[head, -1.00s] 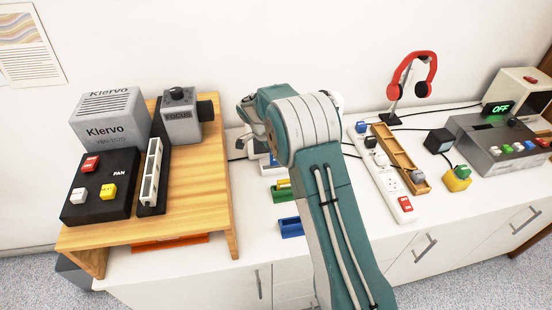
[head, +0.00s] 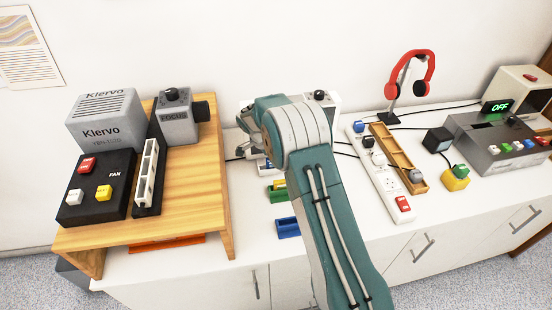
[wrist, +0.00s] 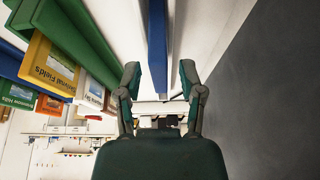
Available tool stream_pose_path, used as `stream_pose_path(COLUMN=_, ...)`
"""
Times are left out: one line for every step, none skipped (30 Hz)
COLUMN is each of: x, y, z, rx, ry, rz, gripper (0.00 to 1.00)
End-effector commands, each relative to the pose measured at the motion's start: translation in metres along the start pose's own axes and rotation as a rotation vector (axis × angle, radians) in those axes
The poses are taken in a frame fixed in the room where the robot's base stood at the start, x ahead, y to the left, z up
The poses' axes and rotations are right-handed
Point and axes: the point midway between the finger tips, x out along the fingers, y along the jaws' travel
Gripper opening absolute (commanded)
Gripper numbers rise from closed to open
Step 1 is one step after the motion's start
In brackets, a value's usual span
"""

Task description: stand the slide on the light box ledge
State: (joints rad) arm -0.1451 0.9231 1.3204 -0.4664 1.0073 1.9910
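My gripper (wrist: 160,82) shows in the wrist view with its two fingers apart. A blue bar-like thing (wrist: 157,45) appears between the fingertips, with gaps on both sides; I cannot tell its distance. Several framed slides or prints stand at the left of that view, among them a yellow-framed one (wrist: 48,66) with upside-down lettering. I cannot tell which is the task's slide. In the head view my arm hides the gripper. A pale device with a black knob (head: 322,98) is partly behind my arm; I cannot tell whether it is the light box.
Blue (head: 288,227) and green (head: 277,192) holders lie on the white counter left of my arm. The wooden stand (head: 195,190) carries a grey fan box and controls. A power strip (head: 386,185), wooden tray (head: 400,158) and red headphones (head: 413,75) are at the right.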

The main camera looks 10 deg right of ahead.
Motion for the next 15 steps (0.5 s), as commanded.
stream_pose_path(x=0.0, y=0.0, z=0.001, rx=-0.001, ry=0.0, rz=0.0, gripper=0.5)
stream_pose_path(x=0.0, y=0.0, z=0.001, rx=-0.001, ry=0.0, rz=0.0, gripper=0.5)
stream_pose_path(x=0.0, y=0.0, z=0.0, rx=-0.001, ry=0.0, rz=0.0, gripper=0.5)
stream_pose_path(x=-0.001, y=0.0, z=0.0, rx=0.0, ry=0.0, rz=0.0, gripper=0.5)
stream_pose_path(x=-0.003, y=0.0, z=0.0, rx=0.0, ry=0.0, rz=-0.001, gripper=0.5)
stream_pose_path(x=-0.006, y=0.0, z=0.0, rx=0.0, ry=0.0, rz=-0.001, gripper=0.5)
stream_pose_path(x=-0.009, y=0.0, z=0.0, rx=0.0, ry=0.0, rz=-0.002, gripper=0.5)
stream_pose_path(x=-0.013, y=-0.001, z=0.0, rx=0.0, ry=0.0, rz=-0.002, gripper=0.5)
stream_pose_path(x=-0.02, y=-0.001, z=0.0, rx=0.0, ry=-0.001, rz=-0.004, gripper=0.5)
stream_pose_path(x=-0.026, y=-0.001, z=0.0, rx=0.0, ry=-0.001, rz=-0.004, gripper=0.5)
stream_pose_path(x=-0.031, y=0.0, z=0.0, rx=0.0, ry=-0.001, rz=-0.004, gripper=0.5)
stream_pose_path(x=-0.038, y=-0.001, z=0.0, rx=-0.001, ry=-0.001, rz=-0.004, gripper=0.5)
stream_pose_path(x=-0.044, y=-0.001, z=0.0, rx=-0.001, ry=-0.001, rz=-0.004, gripper=0.5)
stream_pose_path(x=-0.049, y=-0.001, z=-0.001, rx=-0.001, ry=-0.001, rz=-0.004, gripper=0.5)
stream_pose_path(x=-0.055, y=-0.001, z=-0.001, rx=-0.001, ry=-0.001, rz=-0.004, gripper=0.5)
